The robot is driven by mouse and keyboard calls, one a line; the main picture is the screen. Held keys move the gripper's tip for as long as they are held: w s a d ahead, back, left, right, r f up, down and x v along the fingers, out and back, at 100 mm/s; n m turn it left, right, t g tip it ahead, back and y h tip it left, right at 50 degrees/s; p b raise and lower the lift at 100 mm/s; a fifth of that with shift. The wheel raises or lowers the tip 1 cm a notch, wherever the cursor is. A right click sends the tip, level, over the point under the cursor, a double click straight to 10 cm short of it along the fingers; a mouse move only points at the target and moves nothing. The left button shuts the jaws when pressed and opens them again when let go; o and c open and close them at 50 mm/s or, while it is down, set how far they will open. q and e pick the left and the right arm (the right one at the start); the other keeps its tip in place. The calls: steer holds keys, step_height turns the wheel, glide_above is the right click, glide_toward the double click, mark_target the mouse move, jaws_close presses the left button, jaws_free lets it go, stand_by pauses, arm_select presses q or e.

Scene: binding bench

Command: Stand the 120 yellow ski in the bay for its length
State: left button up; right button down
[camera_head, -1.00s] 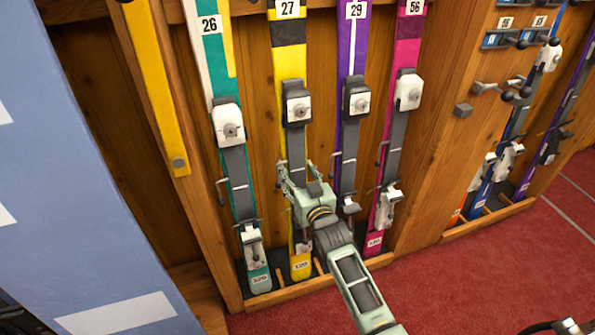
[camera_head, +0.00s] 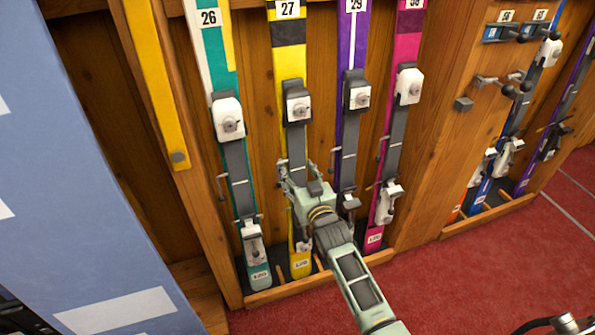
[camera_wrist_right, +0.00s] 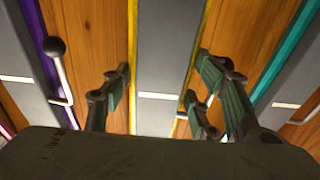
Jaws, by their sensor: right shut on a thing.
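The yellow ski (camera_head: 289,62) is marked 27 near the top and carries a small label near its tip, apparently 120. It stands upright in the wooden rack between a teal ski (camera_head: 235,165) and a purple ski (camera_head: 351,45), its lower end at the rack's foot. My right gripper (camera_head: 297,180) is shut on its grey middle section, below the upper white binding. In the right wrist view the fingers (camera_wrist_right: 162,90) lie along both edges of the yellow ski (camera_wrist_right: 160,60). The gripper hides part of the ski's lower half. My left gripper is not in view.
A magenta ski (camera_head: 407,45) stands right of the purple one. A wooden side panel (camera_head: 440,150) divides off more skis at right. A yellow strip (camera_head: 155,85) hangs at left beside a blue panel (camera_head: 75,180). Red floor (camera_head: 440,290) is open in front.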

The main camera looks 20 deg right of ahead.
steer(key=shift+r, duration=0.3)
steer(key=c, duration=0.8)
jaws_free()
steer(key=shift+o, duration=1.1)
steer(key=shift+f, duration=0.15)
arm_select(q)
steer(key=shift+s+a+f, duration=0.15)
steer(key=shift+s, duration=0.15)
arm_select(e)
steer(key=shift+o, duration=0.5)
steer(key=shift+s+f, duration=0.1)
steer(key=shift+f, duration=0.3)
steer(key=shift+r, duration=0.15)
steer(key=shift+r, duration=0.1)
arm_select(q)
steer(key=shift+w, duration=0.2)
